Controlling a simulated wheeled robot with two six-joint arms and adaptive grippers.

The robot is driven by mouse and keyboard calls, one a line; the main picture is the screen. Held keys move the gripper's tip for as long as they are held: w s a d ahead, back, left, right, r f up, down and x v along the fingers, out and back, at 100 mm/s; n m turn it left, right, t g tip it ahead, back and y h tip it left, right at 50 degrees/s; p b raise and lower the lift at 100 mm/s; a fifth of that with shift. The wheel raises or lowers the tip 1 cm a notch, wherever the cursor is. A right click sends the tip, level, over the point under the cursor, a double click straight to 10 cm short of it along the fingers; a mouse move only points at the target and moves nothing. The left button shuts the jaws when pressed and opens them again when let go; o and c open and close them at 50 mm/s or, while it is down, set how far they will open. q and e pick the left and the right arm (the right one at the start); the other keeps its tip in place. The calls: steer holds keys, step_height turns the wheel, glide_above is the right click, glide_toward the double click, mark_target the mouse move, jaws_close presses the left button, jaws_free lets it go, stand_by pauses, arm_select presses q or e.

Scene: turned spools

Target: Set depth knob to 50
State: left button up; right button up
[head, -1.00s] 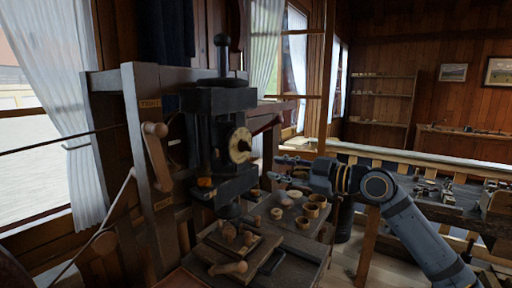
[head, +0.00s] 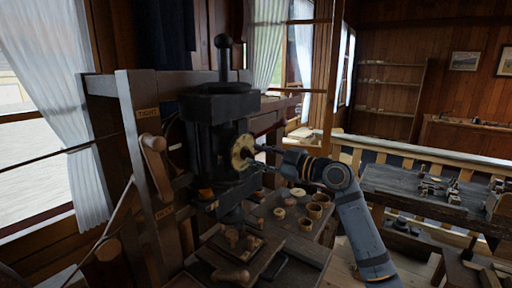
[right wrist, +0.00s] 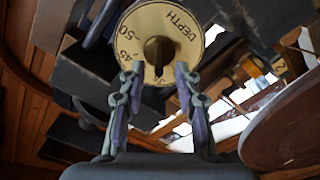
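The depth knob is a dark grip in the middle of a cream round dial (head: 243,152) on the front of the black machine. My right gripper (head: 258,158) is at the dial in the head view. In the wrist view my right gripper (right wrist: 160,70) is open, one finger on each side below the knob, with gaps to it. My left gripper is out of view.
The black machine (head: 228,104) stands on a wooden frame with a wooden lever (head: 155,165) at its left. Below the dial is a bench with small wooden cups (head: 314,211) and a board with turned pieces. Another workbench stands at the right.

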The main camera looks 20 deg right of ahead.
steer(key=shift+w+a+r, duration=0.15)
steer(key=shift+w+a, duration=0.1)
steer(key=shift+a, duration=0.05)
steer(key=shift+w+d+f, duration=0.1)
steer(key=shift+w+f, duration=0.25)
steer(key=shift+w, duration=0.15)
steer(key=shift+s+r, duration=0.1)
steer(key=shift+s, duration=0.1)
steer(key=c, duration=0.5)
jaws_close()
